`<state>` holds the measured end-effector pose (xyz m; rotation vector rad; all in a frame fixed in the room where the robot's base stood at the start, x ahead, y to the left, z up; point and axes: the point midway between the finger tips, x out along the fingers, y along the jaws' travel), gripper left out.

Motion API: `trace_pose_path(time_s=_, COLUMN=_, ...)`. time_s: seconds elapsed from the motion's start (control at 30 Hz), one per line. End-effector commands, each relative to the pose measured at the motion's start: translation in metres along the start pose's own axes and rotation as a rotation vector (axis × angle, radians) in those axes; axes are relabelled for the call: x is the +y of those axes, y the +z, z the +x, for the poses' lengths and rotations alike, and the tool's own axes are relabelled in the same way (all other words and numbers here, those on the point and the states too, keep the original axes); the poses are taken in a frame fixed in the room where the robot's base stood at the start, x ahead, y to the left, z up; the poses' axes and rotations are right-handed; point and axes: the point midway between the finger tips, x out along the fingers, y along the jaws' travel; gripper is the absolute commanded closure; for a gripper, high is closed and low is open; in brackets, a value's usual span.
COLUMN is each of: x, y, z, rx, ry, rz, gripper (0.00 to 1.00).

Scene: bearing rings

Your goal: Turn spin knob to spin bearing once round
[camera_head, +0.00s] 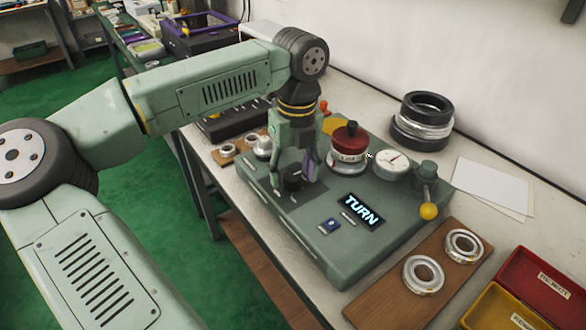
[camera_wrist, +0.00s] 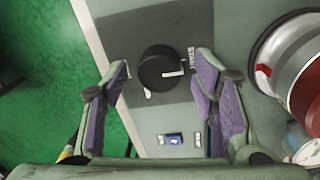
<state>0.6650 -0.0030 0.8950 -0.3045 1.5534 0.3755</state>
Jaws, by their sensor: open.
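The spin knob is a round black knob with a pale pointer mark, on a dark patch of the green machine's top. It shows in the head view (camera_head: 292,183) and in the wrist view (camera_wrist: 158,68). The word START is printed to its right in the wrist view. My gripper (camera_head: 293,172) is open and points down over the knob. In the wrist view my gripper's purple-padded fingers (camera_wrist: 161,72) stand on either side of the knob, with gaps showing. The machine's display (camera_head: 361,210) reads TURN. A red-topped silver housing (camera_head: 348,147) stands right of the knob; no separate bearing is clear inside it.
A round dial (camera_head: 391,163) and a yellow-balled lever (camera_head: 428,209) stand on the machine's right. A wooden board (camera_head: 389,297) with two bearing rings lies in front. Red (camera_head: 541,284) and yellow (camera_head: 497,312) bins are at lower right. Black and silver rings (camera_head: 423,121) are stacked behind.

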Motion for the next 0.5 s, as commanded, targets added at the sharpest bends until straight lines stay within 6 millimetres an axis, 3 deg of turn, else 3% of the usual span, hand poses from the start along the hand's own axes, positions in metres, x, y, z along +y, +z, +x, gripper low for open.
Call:
trace_pose_path(time_s=0.07, x=0.0, y=0.0, z=0.0, rx=0.0, ry=0.0, rz=0.0, gripper=0.47)
trace_pose_path(time_s=0.5, x=0.0, y=0.0, z=-0.0004, rx=0.0, ry=0.0, rz=0.0, gripper=0.76)
